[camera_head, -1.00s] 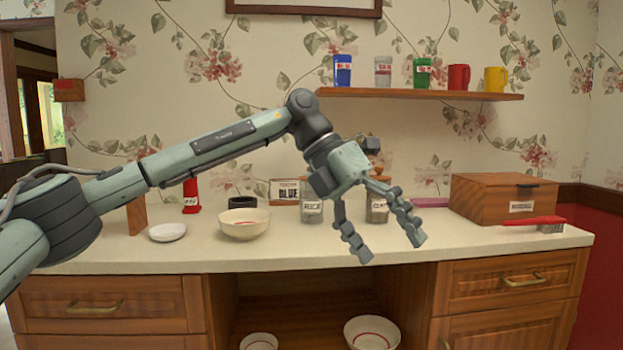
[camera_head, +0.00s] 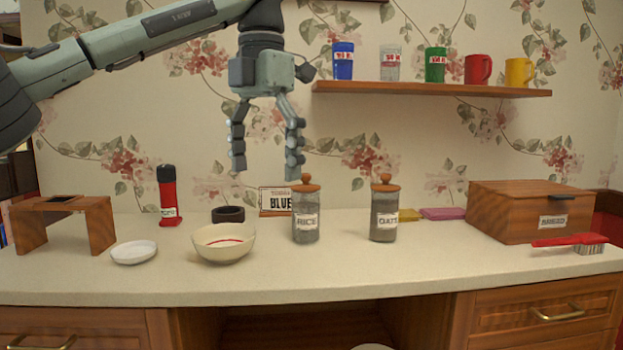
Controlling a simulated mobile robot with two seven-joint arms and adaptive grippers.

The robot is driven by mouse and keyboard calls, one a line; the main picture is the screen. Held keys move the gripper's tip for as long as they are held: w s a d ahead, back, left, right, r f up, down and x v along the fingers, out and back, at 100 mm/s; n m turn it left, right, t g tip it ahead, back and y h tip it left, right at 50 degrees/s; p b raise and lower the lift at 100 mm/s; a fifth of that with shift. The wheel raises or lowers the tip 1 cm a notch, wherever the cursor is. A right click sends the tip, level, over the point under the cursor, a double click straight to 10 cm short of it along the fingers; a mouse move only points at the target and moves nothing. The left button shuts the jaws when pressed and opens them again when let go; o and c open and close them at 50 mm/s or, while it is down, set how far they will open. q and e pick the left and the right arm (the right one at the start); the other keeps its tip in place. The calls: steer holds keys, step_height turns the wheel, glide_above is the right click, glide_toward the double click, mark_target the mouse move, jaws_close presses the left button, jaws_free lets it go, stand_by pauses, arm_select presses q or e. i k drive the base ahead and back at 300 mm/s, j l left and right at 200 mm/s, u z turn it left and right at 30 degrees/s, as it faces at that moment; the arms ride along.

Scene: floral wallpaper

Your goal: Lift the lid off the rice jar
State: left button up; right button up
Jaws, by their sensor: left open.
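The rice jar (camera_head: 305,223) stands upright on the counter near the middle, a glass jar with a label reading RICE. Its wooden lid (camera_head: 306,187) with a round knob is on top. My left gripper (camera_head: 265,172) hangs down from above with its fingers apart and empty. In the picture its fingertips are just left of and slightly above the lid, and I see no contact. My right gripper is not in view.
The similar oats jar (camera_head: 384,217) stands to the right. A cream bowl (camera_head: 223,244), a dark ring (camera_head: 228,214) and a BLUE sign (camera_head: 275,201) are to the left. A shelf with cups (camera_head: 430,89) is above right. The counter front is clear.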

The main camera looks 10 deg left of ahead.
mark_target(305, 187)
steer(key=i, duration=1)
